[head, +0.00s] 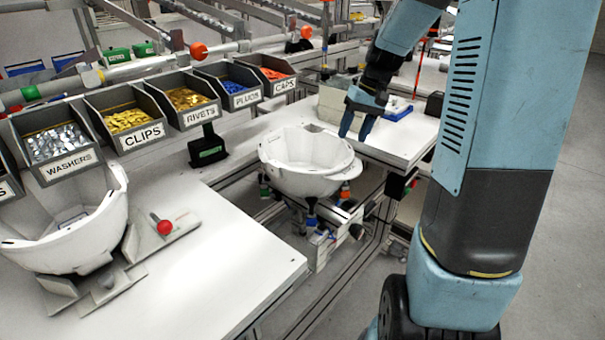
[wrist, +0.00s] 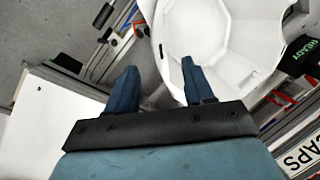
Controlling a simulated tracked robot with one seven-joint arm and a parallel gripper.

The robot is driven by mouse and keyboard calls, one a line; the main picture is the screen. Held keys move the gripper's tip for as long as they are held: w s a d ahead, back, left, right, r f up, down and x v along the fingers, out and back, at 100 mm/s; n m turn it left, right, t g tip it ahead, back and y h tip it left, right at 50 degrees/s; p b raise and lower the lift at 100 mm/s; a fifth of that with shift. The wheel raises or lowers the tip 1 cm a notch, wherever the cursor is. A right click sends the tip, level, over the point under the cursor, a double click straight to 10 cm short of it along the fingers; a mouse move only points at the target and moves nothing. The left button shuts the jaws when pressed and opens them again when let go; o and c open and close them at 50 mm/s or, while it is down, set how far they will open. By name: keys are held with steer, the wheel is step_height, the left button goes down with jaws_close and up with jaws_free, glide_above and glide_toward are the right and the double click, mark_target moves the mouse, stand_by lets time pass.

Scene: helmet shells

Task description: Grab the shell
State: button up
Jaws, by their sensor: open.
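A white helmet shell (head: 290,178) sits open side up on a stand in the gap between two white tables, mid-picture in the head view. Another white shell (head: 75,235) rests in a grey fixture on the left table. My gripper (head: 355,130) is open and points down at the right rim of the middle shell. In the wrist view the shell (wrist: 238,40) fills the upper right. My gripper (wrist: 160,68) shows two spread blue fingers there, with the shell's edge between them in the picture. The right finger overlaps the shell; the left finger is outside it. I cannot tell any contact.
Bins labelled washers, clips (head: 143,137), rivets, plugs and caps (head: 284,86) line the back of the left table. A red-knobbed clamp (head: 164,227) stands beside the left shell. The right table (head: 400,140) lies close behind my gripper. The left table's front is clear.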

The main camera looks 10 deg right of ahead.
mark_target(343, 155)
steer(key=shift+x, duration=4.2)
steer(key=shift+w, duration=0.2)
steer(key=shift+c, duration=0.2)
steer(key=shift+d, duration=0.1)
jaws_close()
